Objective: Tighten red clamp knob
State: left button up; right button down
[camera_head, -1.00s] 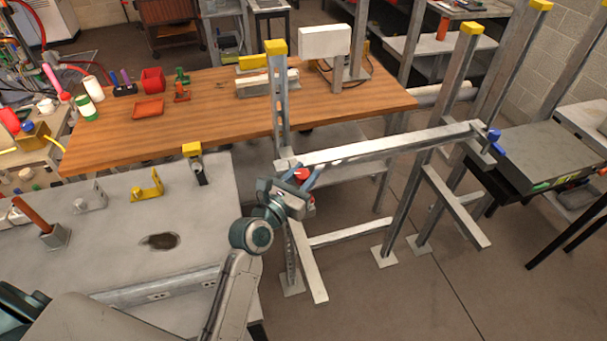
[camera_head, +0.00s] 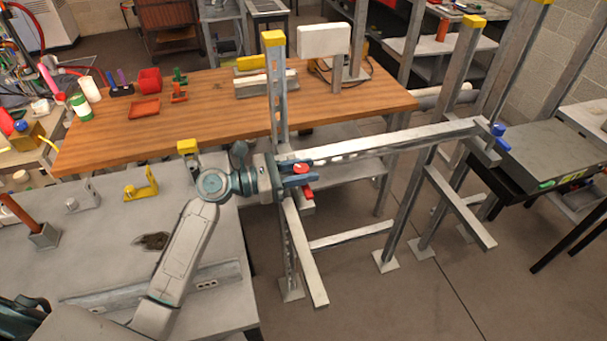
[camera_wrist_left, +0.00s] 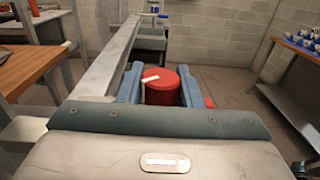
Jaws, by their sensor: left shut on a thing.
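The red clamp knob (camera_head: 302,167) is at the left end of the horizontal metal rail (camera_head: 385,143), near the upright post. My left gripper (camera_head: 298,175) has its blue fingers on either side of the knob. In the left wrist view the knob (camera_wrist_left: 162,87) is a round red cylinder with a white mark on top, between the two blue fingers (camera_wrist_left: 160,88). The left gripper is shut on the knob. The lower part of the clamp is partly hidden by the gripper.
A blue knob (camera_head: 497,130) sits at the rail's right end. A wooden table (camera_head: 220,110) stands behind, and a grey bench (camera_head: 110,225) lies to the left. Upright posts with yellow caps flank the rail. Floor is open to the lower right.

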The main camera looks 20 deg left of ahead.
pick_arm(q)
jog(key=m+g+h, duration=0.1)
jog(key=m+g, duration=0.1)
jog(key=g, duration=0.1)
jog(key=shift+m+g+h, duration=0.4)
jog(key=shift+r+m+g+h+b, duration=0.1)
jog(key=shift+m+g+h+b, duration=0.3)
jog(key=shift+m+g, duration=1.3)
jog(key=shift+n+g, duration=0.3)
jog(key=shift+g, duration=0.3)
jog(key=o, duration=1)
jog(key=shift+s+a, duration=0.1)
jog(key=shift+a, duration=0.05)
jog(key=shift+a, duration=0.1)
